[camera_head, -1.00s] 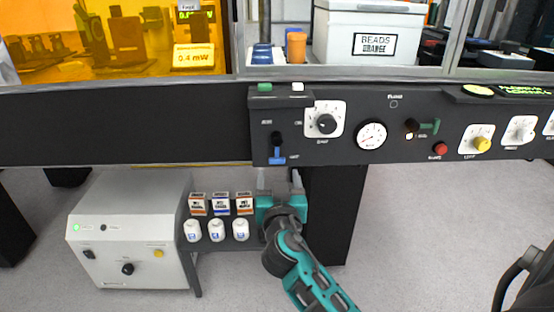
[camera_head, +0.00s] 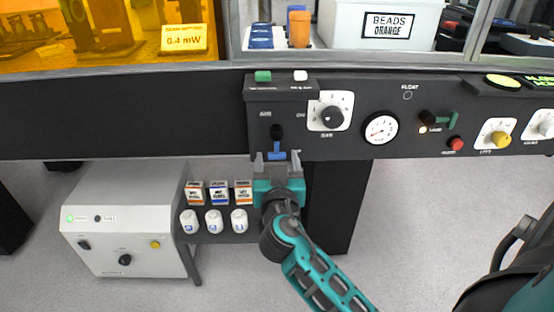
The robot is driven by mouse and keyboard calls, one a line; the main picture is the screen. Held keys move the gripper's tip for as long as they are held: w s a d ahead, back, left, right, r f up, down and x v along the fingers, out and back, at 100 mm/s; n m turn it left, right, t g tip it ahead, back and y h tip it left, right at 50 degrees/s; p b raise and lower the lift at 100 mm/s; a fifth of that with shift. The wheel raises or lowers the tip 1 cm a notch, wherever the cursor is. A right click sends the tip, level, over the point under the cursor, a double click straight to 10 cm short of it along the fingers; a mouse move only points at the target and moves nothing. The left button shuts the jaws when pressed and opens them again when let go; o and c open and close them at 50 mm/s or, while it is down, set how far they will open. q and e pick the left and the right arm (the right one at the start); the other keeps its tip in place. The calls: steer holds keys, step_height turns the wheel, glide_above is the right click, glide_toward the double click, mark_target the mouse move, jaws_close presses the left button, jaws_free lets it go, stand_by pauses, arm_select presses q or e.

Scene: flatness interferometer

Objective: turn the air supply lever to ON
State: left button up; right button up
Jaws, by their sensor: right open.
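The air supply lever (camera_head: 277,151) is on the left end of the dark control panel (camera_head: 350,92). It has a black pivot and a blue handle pointing straight down. The label AIR is at its upper left and ON at its upper right. My right gripper (camera_head: 273,160) is open just below the lever, fingers pointing up. Its two grey fingertips are on either side of the lower end of the blue handle. I cannot tell whether they touch it or are still in front of it. My left gripper is not in view.
A white knob plate (camera_head: 330,111) and a round gauge (camera_head: 381,129) sit right of the lever. Below left are a small shelf with boxes and white bottles (camera_head: 214,221) and a grey cabinet (camera_head: 130,225). Green and white buttons (camera_head: 263,76) are above on a ledge.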

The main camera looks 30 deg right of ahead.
steer(key=c, duration=1.1)
steer(key=shift+o, duration=0.2)
